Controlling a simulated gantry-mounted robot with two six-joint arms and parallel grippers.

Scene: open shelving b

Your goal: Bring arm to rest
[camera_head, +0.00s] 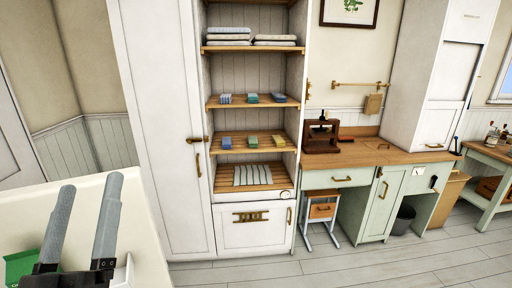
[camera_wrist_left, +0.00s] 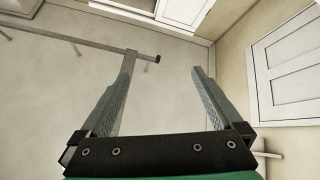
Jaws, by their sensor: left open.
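My left gripper (camera_head: 84,222) is at the lower left of the head view, with its two grey fingers apart and nothing between them. My right gripper is in neither view.
An open shelf unit (camera_head: 254,101) holds folded cloths (camera_head: 228,37) and several small wrapped bars. A wooden counter (camera_head: 385,153) with a brown press (camera_head: 321,137) stands to its right. A bin (camera_head: 402,220) stands below. The floor (camera_head: 300,272) in front is clear.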

